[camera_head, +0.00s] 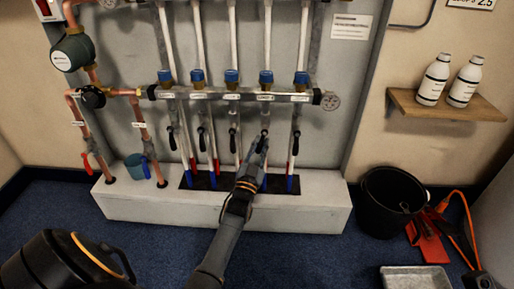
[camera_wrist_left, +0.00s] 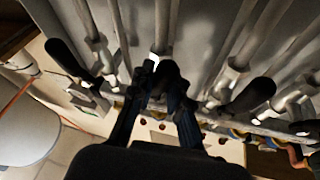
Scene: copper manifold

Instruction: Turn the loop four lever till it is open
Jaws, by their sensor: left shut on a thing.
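The copper manifold (camera_head: 215,94) runs across a grey panel, with blue caps and white pipes in a row. The loop four lever (camera_head: 264,133) is a small black handle on the fourth pipe from the left, mostly hidden by my gripper. My left gripper (camera_head: 257,148) reaches up to it from below and is shut on it. In the left wrist view my gripper's fingers (camera_wrist_left: 158,85) close around the dark lever, whose exact angle I cannot tell. Neighbouring black levers (camera_wrist_left: 70,60) and (camera_wrist_left: 250,95) stand to either side, apart from the fingers. My right gripper is not in view.
A white plinth (camera_head: 200,209) runs below the pipes. A black bucket (camera_head: 373,222), a red tool (camera_head: 427,243) and a grey tray (camera_head: 415,279) are on the blue floor at right. A wooden shelf (camera_head: 450,109) holds two white bottles. Other levers hang close on both sides.

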